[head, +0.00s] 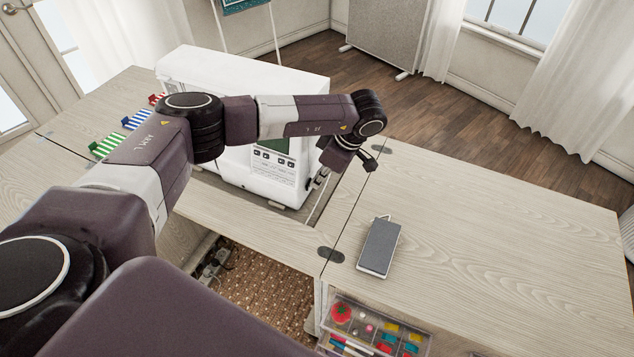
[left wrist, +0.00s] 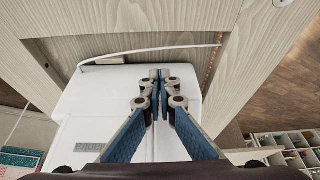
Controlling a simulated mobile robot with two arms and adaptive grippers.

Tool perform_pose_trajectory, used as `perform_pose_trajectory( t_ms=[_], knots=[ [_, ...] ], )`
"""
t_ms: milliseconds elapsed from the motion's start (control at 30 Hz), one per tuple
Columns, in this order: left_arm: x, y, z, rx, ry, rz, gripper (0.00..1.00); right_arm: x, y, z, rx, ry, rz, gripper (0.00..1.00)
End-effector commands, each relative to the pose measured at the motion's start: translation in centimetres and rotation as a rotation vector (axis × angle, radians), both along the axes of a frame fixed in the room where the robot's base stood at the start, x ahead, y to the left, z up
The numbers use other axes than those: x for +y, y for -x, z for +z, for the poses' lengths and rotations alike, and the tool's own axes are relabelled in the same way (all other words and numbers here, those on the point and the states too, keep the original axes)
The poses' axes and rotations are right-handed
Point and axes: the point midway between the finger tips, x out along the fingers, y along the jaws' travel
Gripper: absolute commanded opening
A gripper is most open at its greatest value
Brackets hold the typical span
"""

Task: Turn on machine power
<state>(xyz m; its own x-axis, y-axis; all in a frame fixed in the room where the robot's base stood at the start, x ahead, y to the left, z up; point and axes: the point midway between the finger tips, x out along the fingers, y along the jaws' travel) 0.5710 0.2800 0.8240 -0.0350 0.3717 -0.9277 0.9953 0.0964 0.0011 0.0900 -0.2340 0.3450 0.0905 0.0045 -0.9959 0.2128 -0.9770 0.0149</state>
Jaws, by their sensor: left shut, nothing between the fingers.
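The white sewing machine (head: 215,75) stands in the cabinet top at the left, with a small dark green screen and buttons (head: 272,158) on its front. My left arm reaches across in front of it. My left gripper (head: 314,194) points down beside the machine's right end and is small and partly hidden in the head view. In the left wrist view the machine's white body (left wrist: 110,88) lies beyond the fingers (left wrist: 158,76), which are shut together and empty. I cannot tell whether they touch it. No power switch can be made out. My right gripper is not in view.
A grey flat device (head: 380,248) with a short cable lies on the right cabinet top (head: 480,220), otherwise largely clear. An open organizer drawer (head: 375,330) is below. A white cord (left wrist: 150,50) crosses near the machine.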

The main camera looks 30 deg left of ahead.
Motion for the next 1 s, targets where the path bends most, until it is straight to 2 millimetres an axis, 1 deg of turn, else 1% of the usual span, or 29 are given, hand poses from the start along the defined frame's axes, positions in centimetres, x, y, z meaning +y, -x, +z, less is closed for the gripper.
perform_pose_trajectory(
  t_ms=[167,267,367,600,700,833,1000],
  knots=[
    [0.0,0.0,0.1,0.000,0.000,0.000,0.00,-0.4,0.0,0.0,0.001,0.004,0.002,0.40],
    [-0.3,0.0,0.7,-0.001,0.001,-0.001,0.00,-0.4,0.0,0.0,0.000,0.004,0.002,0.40],
    [-0.9,-0.1,2.0,-0.001,0.003,-0.003,0.00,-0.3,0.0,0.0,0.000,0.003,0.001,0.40],
    [-2.8,-0.4,6.9,-0.004,0.003,-0.004,0.00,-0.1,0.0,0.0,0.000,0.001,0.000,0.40],
    [-3.5,-0.4,8.6,-0.003,0.001,-0.001,0.00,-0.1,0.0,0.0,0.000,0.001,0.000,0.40],
    [-4.1,-0.5,10.2,-0.001,0.001,0.000,0.00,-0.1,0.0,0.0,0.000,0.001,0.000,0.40],
    [-4.4,-0.5,11.1,0.000,0.000,0.000,0.00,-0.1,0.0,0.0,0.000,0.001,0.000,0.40]
  ],
)
